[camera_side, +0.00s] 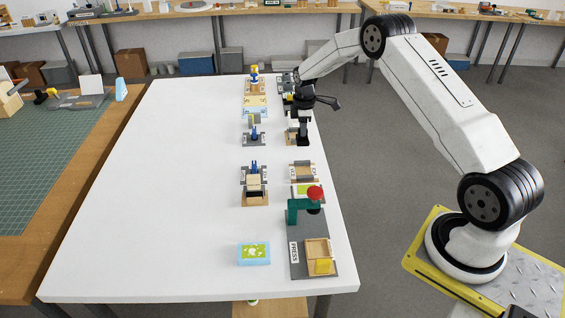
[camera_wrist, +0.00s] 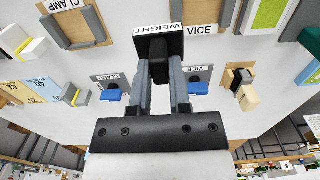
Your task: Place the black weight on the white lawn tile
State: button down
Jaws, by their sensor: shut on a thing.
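The black weight (camera_wrist: 159,47), with a white WEIGHT label on its flat base, shows in the wrist view between the fingers of my gripper (camera_wrist: 160,78). My gripper is shut on it. In the side view my gripper (camera_side: 304,100) is over the far right part of the white table, and the weight is hard to separate from the dark fingers. The white lawn tile (camera_side: 303,189), green with a white border, lies nearer on the right side, behind the green press. It also shows at the top right of the wrist view (camera_wrist: 270,14). The gripper is apart from it.
The green press (camera_side: 296,208) with a red knob stands just in front of the tile. A light-blue lawn tile (camera_side: 254,254) lies front left of the press. The table's left half (camera_side: 170,190) is clear.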

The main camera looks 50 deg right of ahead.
jog(key=s+a+r, duration=0.3)
jog(key=s+a, duration=0.4)
jog(key=s, duration=0.5)
jog(key=s+a+r, duration=0.4)
jog(key=s+a, duration=0.3)
jog(key=s, duration=0.5)
jog(key=shift+s+a+r, duration=0.15)
jog(key=shift+s, duration=0.2)
jog(key=shift+w, duration=0.1)
jog(key=shift+w+d+f, duration=0.5)
jog(key=shift+w+f, duration=1.05)
jog(key=shift+w, duration=0.6)
jog(key=shift+w+d+f, duration=0.45)
jog(key=shift+w+f, duration=1.1)
jog(key=shift+w, duration=0.65)
jog(key=shift+w+d+f, duration=0.5)
jog(key=shift+w+f, duration=1.05)
jog(key=shift+w, duration=0.6)
jog(key=shift+w+f, duration=0.3)
jog(key=shift+f, duration=1.55)
